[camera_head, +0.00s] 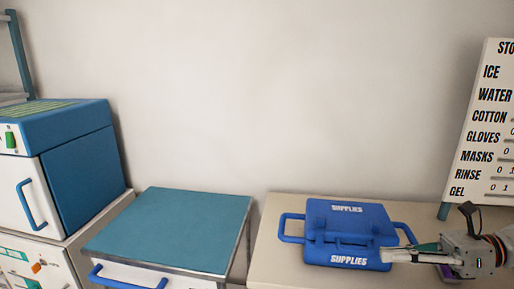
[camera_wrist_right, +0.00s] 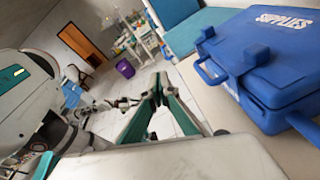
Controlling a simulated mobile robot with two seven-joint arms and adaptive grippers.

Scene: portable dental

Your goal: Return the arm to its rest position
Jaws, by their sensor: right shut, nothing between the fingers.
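My right gripper (camera_head: 392,255) comes in from the right in the head view, at the right front side of the blue supplies case. In the right wrist view its two green-lined fingers (camera_wrist_right: 160,88) come together with nothing between them. The blue supplies case (camera_head: 345,225) has its lid down and stands on a beige table top. It also shows in the right wrist view (camera_wrist_right: 270,65), to the right of the fingers and apart from them there.
A teal-topped cabinet (camera_head: 175,225) with a blue handle stands left of the table. A blue and white box-shaped unit (camera_head: 80,155) is at the far left. A stock sign (camera_head: 484,125) stands at the right. In the wrist view, a purple bin (camera_wrist_right: 125,68) stands on the floor.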

